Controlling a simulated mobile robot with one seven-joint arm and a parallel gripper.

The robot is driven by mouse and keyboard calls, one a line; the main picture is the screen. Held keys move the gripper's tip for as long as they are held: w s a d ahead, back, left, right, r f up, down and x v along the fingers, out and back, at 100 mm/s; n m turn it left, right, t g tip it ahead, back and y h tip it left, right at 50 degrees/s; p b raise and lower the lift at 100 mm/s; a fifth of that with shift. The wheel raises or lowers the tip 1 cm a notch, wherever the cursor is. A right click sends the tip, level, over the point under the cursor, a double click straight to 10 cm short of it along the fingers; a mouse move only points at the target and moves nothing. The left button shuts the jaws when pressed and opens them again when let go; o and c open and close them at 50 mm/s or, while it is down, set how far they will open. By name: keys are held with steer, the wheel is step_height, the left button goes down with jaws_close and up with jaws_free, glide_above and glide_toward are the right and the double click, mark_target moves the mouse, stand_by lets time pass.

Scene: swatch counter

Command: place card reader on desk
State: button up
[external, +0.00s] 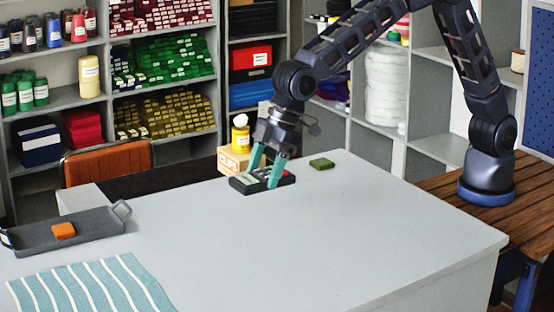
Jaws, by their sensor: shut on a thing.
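The card reader (242,184) is a dark, flat device with a light screen and small keys. It is at the back part of the grey desk (330,230). My gripper (265,177) points down over it with its teal fingers shut on the card reader, one finger on the near side and one toward the far side. The fingers hide part of its top. The card reader looks level and at or very close to the desk surface; I cannot tell whether it touches.
A green block (321,163) lies right of the card reader. A grey tray (95,228) with an orange block (64,230) and a striped teal cloth (92,284) are on the left. A yellow bottle (240,135) stands behind. The desk's middle and right are clear.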

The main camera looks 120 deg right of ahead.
step_height(320, 180, up, 7)
glide_above(275, 232)
steer(key=s, duration=0.2)
steer(key=shift+w+r, duration=0.2)
steer(key=shift+w, duration=0.05)
step_height(275, 232, down, 20)
steer(key=shift+r, duration=0.15)
steer(key=o, duration=1.2)
